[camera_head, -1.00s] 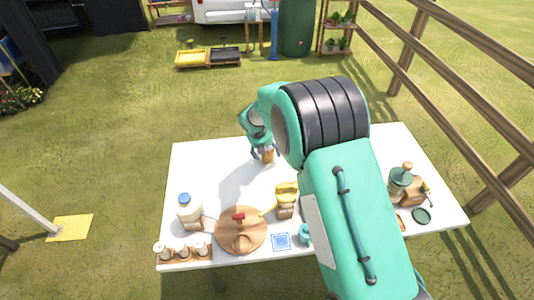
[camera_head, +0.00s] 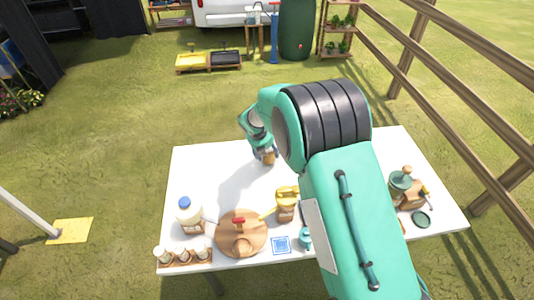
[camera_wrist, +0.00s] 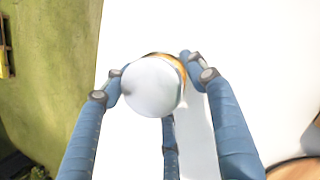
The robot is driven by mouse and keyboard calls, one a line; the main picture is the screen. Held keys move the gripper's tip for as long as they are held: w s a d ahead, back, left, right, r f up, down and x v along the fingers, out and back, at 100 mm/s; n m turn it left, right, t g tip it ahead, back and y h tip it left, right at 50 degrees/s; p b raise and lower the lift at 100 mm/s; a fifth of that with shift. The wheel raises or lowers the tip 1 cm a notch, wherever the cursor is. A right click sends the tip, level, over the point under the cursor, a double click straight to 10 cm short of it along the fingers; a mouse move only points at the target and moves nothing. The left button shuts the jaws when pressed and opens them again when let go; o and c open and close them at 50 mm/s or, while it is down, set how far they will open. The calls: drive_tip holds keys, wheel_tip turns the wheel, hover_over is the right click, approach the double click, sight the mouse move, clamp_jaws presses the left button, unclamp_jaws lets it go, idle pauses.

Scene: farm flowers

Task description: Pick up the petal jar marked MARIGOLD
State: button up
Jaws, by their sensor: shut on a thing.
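A small jar with orange contents (camera_head: 268,158) is at the back middle of the white table. In the wrist view, the jar (camera_wrist: 152,86) shows from above: a round pale lid with an orange edge. My gripper (camera_head: 262,150) is above and around it, its blue fingers (camera_wrist: 158,88) closed against the jar's sides. No marking can be read on the jar, so I cannot tell if it says MARIGOLD. I cannot tell whether its base touches the table.
The white table (camera_head: 215,165) is clear around the jar. Nearer stand a blue-lidded jar (camera_head: 189,214), a round wooden board (camera_head: 228,236), a yellow-topped container (camera_head: 286,204) and a rack of small bottles (camera_head: 184,257). A green-topped jar (camera_head: 399,184) stands at the right. My arm hides part of the table.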

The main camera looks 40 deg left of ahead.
wheel_tip(320, 180, up, 3)
drive_tip(key=shift+f+p, duration=0.2)
drive_tip(key=shift+p, duration=0.2)
drive_tip(key=s+d+r+p, duration=0.1)
drive_tip(key=s+d+p, duration=0.1)
drive_tip(key=s+d, duration=0.8)
drive_tip(key=shift+s+d+r, duration=0.15)
drive_tip(key=shift+s+d, duration=0.1)
drive_tip(key=shift+d, duration=0.75)
